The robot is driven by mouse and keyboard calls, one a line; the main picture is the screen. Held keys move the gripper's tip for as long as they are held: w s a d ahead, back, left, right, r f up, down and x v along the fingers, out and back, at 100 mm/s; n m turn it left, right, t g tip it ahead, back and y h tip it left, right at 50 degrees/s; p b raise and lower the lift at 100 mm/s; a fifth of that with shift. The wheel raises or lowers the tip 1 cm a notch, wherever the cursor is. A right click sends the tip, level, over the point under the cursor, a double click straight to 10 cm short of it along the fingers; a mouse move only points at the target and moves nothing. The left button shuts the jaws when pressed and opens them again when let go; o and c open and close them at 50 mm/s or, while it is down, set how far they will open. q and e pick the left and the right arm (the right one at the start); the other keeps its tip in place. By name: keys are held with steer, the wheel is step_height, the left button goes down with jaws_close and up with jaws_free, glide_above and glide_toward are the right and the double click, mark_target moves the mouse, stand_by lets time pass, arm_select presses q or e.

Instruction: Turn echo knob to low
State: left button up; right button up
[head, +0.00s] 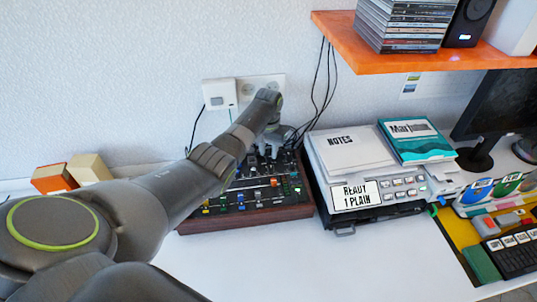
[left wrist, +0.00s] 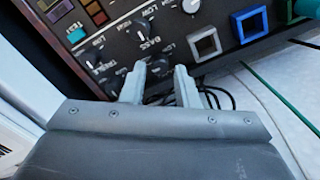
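The mixer (head: 255,190) is a dark panel in a wooden case on the white table, with knobs, sliders and coloured buttons. My left gripper (head: 270,147) is over its back part and hides some of the panel. In the left wrist view the panel (left wrist: 110,25) shows tilted, with labels reading TREBLE, BASS, LOW and TEST. No echo label is readable. My left gripper (left wrist: 159,73) is open there, its fingers apart near a dark knob (left wrist: 160,66) below the BASS label. I cannot tell whether they touch it. A light-topped knob (left wrist: 191,6) sits farther up. My right gripper is out of view.
A grey device with a notes pad (head: 345,150) and a teal book (head: 415,140) stands close right of the mixer. An orange shelf (head: 400,62) overhangs at the upper right. Cables (head: 318,105) hang behind. The table front (head: 320,260) is clear.

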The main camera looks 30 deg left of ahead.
arm_select(q)
steer(key=shift+f, duration=1.1)
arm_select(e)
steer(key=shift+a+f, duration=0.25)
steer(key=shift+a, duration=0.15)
arm_select(q)
steer(key=shift+c, duration=0.5)
jaws_close()
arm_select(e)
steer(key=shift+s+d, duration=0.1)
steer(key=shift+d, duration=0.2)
